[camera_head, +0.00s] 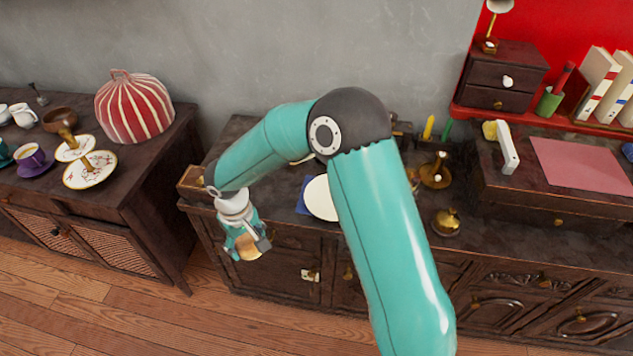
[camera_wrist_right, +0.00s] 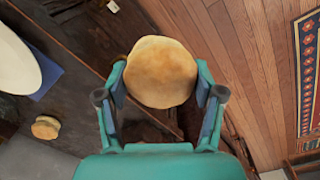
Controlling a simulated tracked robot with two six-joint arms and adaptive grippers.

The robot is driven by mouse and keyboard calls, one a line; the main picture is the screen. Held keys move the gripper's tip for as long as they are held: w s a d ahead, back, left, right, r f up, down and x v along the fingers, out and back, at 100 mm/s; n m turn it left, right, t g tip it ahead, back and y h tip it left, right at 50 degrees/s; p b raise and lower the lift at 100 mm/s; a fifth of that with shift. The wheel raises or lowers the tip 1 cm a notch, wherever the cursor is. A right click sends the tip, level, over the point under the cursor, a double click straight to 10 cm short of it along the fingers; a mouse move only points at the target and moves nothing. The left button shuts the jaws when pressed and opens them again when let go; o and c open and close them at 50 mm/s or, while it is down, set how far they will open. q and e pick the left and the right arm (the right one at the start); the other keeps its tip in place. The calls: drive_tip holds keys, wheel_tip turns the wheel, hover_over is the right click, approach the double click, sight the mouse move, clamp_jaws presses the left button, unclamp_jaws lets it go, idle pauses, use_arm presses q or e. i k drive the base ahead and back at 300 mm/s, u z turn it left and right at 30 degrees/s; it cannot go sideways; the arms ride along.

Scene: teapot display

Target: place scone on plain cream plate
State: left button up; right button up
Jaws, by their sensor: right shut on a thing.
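The scone (camera_wrist_right: 160,72), round and golden, sits between the two fingers of my right gripper (camera_wrist_right: 160,95) in the right wrist view. In the head view my right gripper (camera_head: 247,243) is shut on the scone (camera_head: 250,250), held in front of the dark sideboard's edge. A pale cream plate (camera_head: 321,200) lies on the sideboard to the gripper's right, partly hidden by my arm. The plate (camera_wrist_right: 14,62) also shows at the upper left of the wrist view. My left gripper is not in view.
A blue mat (camera_head: 301,203) shows under the plate. A small tan bun-like thing (camera_wrist_right: 45,127) lies on the dark top. Brass pieces (camera_head: 446,222) stand to the right. A striped tea cosy (camera_head: 134,106) and patterned plates (camera_head: 92,170) stand on the left cabinet.

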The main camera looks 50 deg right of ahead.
sight(322, 195)
drive_tip(key=z, duration=0.3)
drive_tip(key=i, duration=0.8)
drive_tip(key=z, duration=0.45)
drive_tip(key=k, duration=0.9)
drive_tip(key=z, duration=0.2)
drive_tip(key=i, duration=0.9)
drive_tip(key=u, duration=0.1)
